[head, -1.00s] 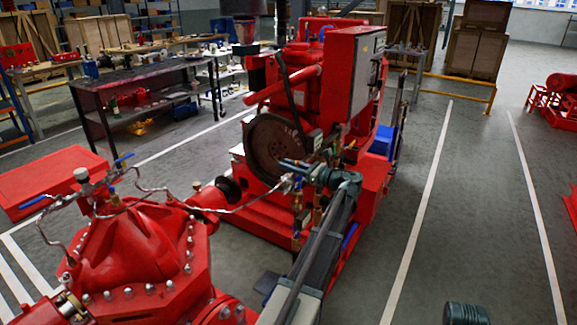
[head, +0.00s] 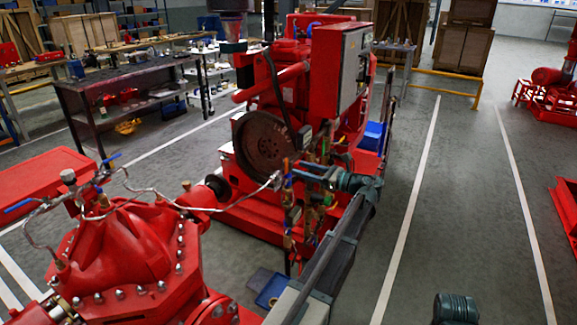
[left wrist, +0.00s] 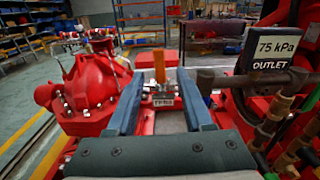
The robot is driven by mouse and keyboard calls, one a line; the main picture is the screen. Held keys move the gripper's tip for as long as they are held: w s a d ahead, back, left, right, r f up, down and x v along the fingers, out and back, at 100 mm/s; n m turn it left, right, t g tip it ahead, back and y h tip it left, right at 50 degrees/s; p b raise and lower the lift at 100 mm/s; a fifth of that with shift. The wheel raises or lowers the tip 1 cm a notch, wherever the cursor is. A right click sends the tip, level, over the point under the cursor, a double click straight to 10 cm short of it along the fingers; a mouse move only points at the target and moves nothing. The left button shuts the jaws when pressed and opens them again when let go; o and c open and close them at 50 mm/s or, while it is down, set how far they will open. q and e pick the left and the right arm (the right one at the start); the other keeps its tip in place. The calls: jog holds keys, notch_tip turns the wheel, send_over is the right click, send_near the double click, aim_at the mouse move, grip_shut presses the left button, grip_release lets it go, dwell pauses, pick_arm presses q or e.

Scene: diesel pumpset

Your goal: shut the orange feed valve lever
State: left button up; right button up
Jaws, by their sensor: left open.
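The orange feed valve lever (left wrist: 159,66) stands upright near the middle of the left wrist view, above a small tag plate (left wrist: 163,101). My left gripper (left wrist: 160,82) is open, with one blue-grey finger on each side of the lever's line of sight. Clear gaps show on both sides, and I see no contact. How far the lever lies beyond the fingertips is hard to tell. In the head view my left gripper (head: 302,170) points left, beside the engine's front fittings. The lever cannot be made out clearly there.
The red pump casing (head: 120,250) is at lower left, the flywheel (head: 263,145) behind the gripper. Open floor (head: 460,190) lies to the right.

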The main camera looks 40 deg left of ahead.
pick_arm(q)
jog(key=shift+w+d, duration=0.15)
jog(key=shift+d, duration=0.95)
jog(key=shift+w+d, duration=0.1)
jog(key=shift+d, duration=1)
jog(key=s+d+f+n+t+h, duration=0.1)
jog(key=s+d+f+n+h, duration=0.25)
jog(key=s+d+f, duration=0.45)
jog(key=s+d+f+n+h, duration=0.3)
jog(key=s+d+f+h, duration=0.2)
jog(key=d, duration=0.6)
jog(key=s+d+f+n+t+h, duration=0.1)
jog(key=s+d+f+n+h, duration=0.35)
jog(key=s+d+f, duration=0.35)
jog(key=s+d+n+h, duration=0.1)
jog(key=s+d+h, duration=0.3)
jog(key=s+d, duration=0.3)
notch_tip(320, 180, up, 13)
jog(key=w+d+p, duration=0.1)
jog(key=p, duration=1.2)
jog(key=shift+w+d+f+n, duration=0.2)
jog(key=shift+w+d+n, duration=0.1)
